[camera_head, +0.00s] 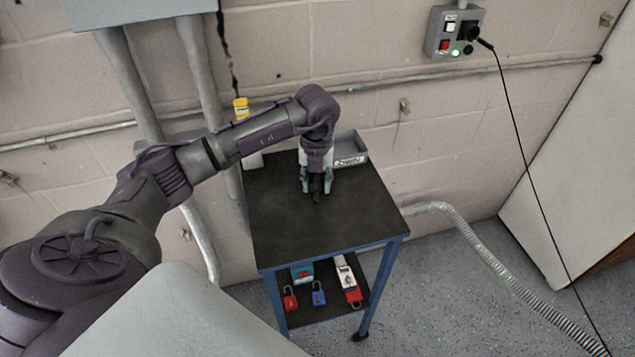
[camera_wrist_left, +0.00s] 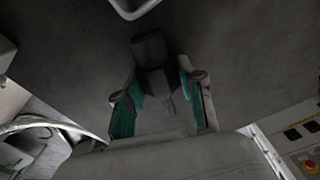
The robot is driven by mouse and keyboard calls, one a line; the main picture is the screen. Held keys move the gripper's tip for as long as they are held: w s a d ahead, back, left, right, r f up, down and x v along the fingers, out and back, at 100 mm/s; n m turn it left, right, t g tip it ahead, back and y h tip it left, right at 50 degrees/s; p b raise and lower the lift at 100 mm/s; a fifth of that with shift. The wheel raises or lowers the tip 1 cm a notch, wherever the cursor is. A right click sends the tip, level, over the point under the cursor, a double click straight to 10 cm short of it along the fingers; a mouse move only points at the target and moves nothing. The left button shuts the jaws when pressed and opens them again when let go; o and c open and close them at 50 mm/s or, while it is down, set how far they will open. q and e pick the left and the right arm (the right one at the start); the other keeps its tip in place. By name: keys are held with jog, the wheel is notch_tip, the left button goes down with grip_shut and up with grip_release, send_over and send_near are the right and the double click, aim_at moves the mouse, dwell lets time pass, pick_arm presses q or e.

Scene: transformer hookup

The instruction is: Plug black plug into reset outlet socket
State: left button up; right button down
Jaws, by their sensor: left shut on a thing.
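A black plug (camera_head: 316,195) is between the fingertips of my left gripper (camera_head: 316,184), which points down over the black top of the cart. In the left wrist view the dark plug (camera_wrist_left: 150,48) sits between the teal fingers of the left gripper (camera_wrist_left: 158,86). I cannot tell whether the plug touches the cart top. The grey outlet box (camera_head: 453,32) is on the wall at the upper right, far from the gripper. It has a white and a red button, a green light and a black fitting (camera_head: 468,30) with a black cable beside it. My right gripper is not in view.
The cart (camera_head: 375,215) stands against the wall; a grey bin (camera_head: 349,149) is at its back. Padlocks (camera_head: 318,293) lie on its lower shelf. A black cable (camera_head: 518,127) hangs from the outlet box to the floor. A conduit (camera_head: 480,75) runs below the box.

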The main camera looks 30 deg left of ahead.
aim_at(317, 180)
pick_arm(q)
jog(key=shift+r+p, duration=2.1)
jog(key=shift+r, duration=0.95)
